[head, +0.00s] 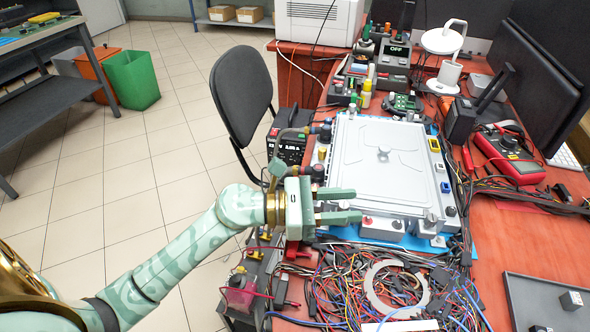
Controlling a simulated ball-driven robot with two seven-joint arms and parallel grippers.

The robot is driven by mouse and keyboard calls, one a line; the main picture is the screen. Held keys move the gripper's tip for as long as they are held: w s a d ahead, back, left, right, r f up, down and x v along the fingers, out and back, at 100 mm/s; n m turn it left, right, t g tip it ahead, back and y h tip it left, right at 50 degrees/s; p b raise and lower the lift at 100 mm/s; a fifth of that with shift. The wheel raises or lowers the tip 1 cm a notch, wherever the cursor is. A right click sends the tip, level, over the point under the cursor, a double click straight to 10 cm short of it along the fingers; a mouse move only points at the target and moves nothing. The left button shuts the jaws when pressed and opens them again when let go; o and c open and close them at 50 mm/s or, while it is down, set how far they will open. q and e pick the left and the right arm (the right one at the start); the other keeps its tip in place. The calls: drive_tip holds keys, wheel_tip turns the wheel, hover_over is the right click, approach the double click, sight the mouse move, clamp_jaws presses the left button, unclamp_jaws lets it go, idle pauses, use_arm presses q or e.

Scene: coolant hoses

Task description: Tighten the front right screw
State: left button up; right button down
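A light grey metal housing (385,185) lies on a blue mat (455,190) on the red-brown bench. A grey round knob-like screw (432,216) shows at its front right corner. Another round grey fitting (383,153) stands in the middle of its lid. My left gripper (350,205) is open, its two green fingers apart and pointing right over the front left part of the housing. The gripper hides part of the housing's front left corner. My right gripper is not in view.
A tangle of wires (340,285) with a grey ring (397,289) lies in front of the housing. A dark tray (530,290) holds a small grey block (571,300). A red multimeter (510,153) is at right. A black chair (240,95) stands left of the bench.

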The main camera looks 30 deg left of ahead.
use_arm(q)
drive_tip(key=p+v, duration=0.1)
drive_tip(key=v, duration=1.5)
drive_tip(key=shift+s+a, duration=0.1)
